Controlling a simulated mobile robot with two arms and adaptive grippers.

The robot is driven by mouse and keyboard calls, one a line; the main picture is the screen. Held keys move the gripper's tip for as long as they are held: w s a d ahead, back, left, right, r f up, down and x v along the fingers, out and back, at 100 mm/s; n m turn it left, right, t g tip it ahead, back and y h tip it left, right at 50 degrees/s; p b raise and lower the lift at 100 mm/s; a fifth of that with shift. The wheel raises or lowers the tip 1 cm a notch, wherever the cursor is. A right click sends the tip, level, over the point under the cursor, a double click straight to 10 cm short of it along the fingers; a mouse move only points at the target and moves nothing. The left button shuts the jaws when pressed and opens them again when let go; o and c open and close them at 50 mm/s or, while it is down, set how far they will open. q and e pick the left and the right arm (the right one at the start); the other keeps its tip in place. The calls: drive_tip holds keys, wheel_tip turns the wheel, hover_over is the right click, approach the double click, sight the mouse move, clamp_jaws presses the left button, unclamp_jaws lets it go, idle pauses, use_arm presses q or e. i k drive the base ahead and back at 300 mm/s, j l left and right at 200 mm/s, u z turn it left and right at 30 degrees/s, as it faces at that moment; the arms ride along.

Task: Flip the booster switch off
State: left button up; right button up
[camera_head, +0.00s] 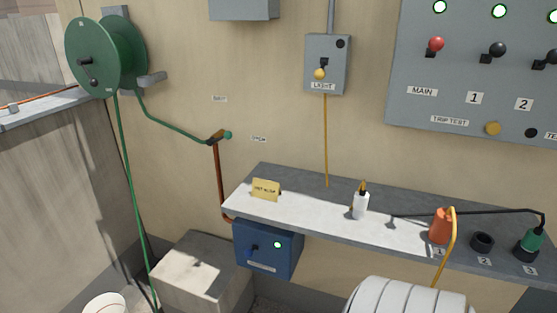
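A blue box (267,255) hangs on the wall under the front left of the shelf. Its face has a small dark switch lever (254,248), a lit green lamp (278,245) to the right of it, and a label strip (262,266) too small to read. I cannot tell for sure that this is the booster switch, and the lever's exact position is unclear. No other switch in view reads as booster. Neither of my grippers is in view.
Above are a grey LIGHT box (340,55) with a yellow-tipped lever and a large MAIN panel (460,105) with lit lamps. The shelf (320,215) holds a card, bottle and plugs. A grey block (205,270) stands left below the blue box; a green hose reel (95,55) hangs upper left.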

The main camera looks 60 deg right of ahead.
sight(248, 253)
drive_tip(key=z, duration=1.5)
drive_tip(key=i+l+u, duration=0.1)
drive_tip(key=i+l, duration=0.15)
